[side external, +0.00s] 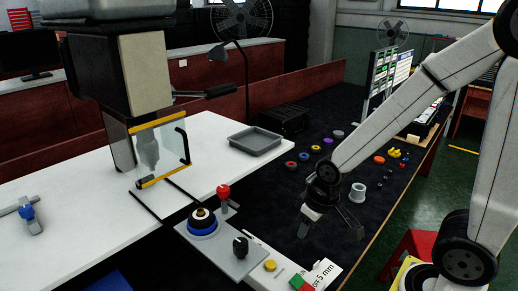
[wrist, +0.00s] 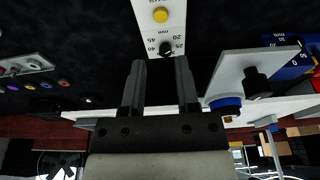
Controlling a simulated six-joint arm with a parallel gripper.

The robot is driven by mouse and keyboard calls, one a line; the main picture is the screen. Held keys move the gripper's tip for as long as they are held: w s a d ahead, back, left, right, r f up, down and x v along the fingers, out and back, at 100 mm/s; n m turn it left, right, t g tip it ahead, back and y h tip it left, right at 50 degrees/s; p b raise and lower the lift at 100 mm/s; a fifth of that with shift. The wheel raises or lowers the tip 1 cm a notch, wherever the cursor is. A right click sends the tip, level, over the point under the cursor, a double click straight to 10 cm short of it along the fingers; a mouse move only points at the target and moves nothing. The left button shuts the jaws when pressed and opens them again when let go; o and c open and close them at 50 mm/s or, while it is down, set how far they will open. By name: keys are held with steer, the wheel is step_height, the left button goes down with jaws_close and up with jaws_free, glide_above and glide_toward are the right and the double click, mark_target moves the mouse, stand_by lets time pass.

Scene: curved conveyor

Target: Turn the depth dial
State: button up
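In the wrist view, a small black dial (wrist: 165,48) sits on a white panel (wrist: 148,14), ringed by printed numbers such as 20, 25, 40 and 45. My gripper (wrist: 160,62) is open and empty, its two dark fingers well apart. The dial appears between and just beyond the fingertips; I cannot tell the height gap. In the side view, my gripper (side external: 330,222) points down over the dark mat, right of the white panel (side external: 252,238). I cannot make out the numbered dial there.
A grey plate (side external: 213,250) carries a black knob (side external: 240,247), a blue-based knob (side external: 202,220) and a red-topped lever (side external: 223,191). A yellow button (side external: 270,265) is on the panel. A drill-like machine (side external: 148,150), grey tray (side external: 255,141) and several coloured rings stand farther back.

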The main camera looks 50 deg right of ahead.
steer(key=shift+o, duration=0.2)
steer(key=o, duration=0.6)
steer(key=shift+w, duration=0.1)
steer(key=shift+o, duration=0.2)
steer(key=w+d+f+n+y, duration=0.1)
steer(key=w+f+n, duration=0.4)
steer(key=w, duration=0.4)
steer(key=w+d+f+n+y, duration=0.2)
steer(key=w+f+n, duration=0.3)
steer(key=w, duration=0.5)
step_height(320, 180, down, 2)
steer(key=shift+f+y, duration=0.2)
steer(key=shift+y, duration=0.1)
steer(key=shift+f, duration=0.15)
steer(key=shift+x, duration=3.8)
steer(key=shift+w, duration=0.15)
jaws_close()
